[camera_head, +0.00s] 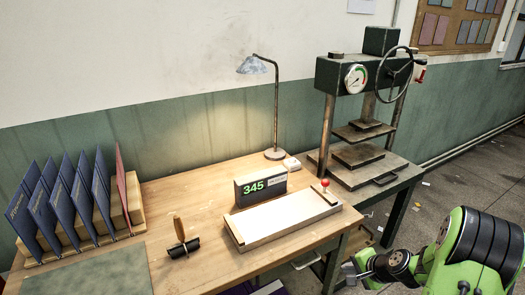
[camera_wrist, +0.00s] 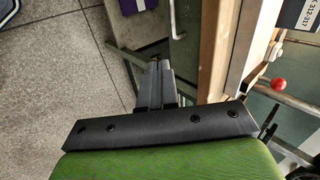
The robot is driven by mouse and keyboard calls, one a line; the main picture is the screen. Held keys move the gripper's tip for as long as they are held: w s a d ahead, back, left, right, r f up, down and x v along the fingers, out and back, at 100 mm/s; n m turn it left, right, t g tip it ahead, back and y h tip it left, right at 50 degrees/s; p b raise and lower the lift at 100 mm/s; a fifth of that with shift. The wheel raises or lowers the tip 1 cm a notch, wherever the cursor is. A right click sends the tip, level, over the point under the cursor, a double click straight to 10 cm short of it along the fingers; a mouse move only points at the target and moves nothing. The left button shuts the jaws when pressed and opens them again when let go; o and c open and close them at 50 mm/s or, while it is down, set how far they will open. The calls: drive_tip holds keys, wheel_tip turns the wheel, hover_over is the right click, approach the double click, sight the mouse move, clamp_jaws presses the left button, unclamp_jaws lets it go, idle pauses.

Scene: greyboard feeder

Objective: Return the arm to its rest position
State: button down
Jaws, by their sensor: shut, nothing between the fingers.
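My green and black arm shows at the lower right of the head view. My gripper (camera_head: 350,272) is low, beside the right front edge of the wooden table (camera_head: 185,206), apart from the tabletop. In the wrist view my gripper (camera_wrist: 158,68) points away from the camera with its two dark fingers together. It is shut and empty. The grey floor (camera_wrist: 60,60) lies beyond the fingers on the left, and the table's wooden edge (camera_wrist: 213,50) runs to their right.
A screw press (camera_head: 358,155) on a dark stand is close behind my arm. The table bears a feeder board (camera_head: 285,216) with a red knob (camera_head: 325,183), a 345 display (camera_head: 260,186), a lamp (camera_head: 275,110), a roller (camera_head: 183,240) and racked blue folders (camera_head: 60,205). Open floor (camera_head: 470,150) lies right.

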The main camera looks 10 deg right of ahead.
drive_tip(key=s+a+r+n+g+p, duration=0.1)
drive_tip(key=s+a+r+n, duration=0.2)
drive_tip(key=r, duration=0.4)
drive_tip(key=s+a+r+n+h+p, duration=0.1)
drive_tip(key=s+a+r+n+p, duration=0.1)
drive_tip(key=a+r, duration=0.35)
drive_tip(key=s+a+r+n+g+p, duration=0.1)
drive_tip(key=s+a+r+n, duration=0.2)
drive_tip(key=r, duration=0.4)
drive_tip(key=s+a+r+n+h+p, duration=0.1)
drive_tip(key=s+a+r+n, duration=0.1)
drive_tip(key=s+r, duration=0.3)
drive_tip(key=s+a+r+n+p, duration=0.2)
drive_tip(key=s+r, duration=0.3)
drive_tip(key=s, duration=0.6)
drive_tip(key=shift+s+a+r+n+h, duration=0.2)
drive_tip(key=shift+a+n+h, duration=0.2)
drive_tip(key=shift+a+n, duration=0.35)
drive_tip(key=shift+w, duration=0.1)
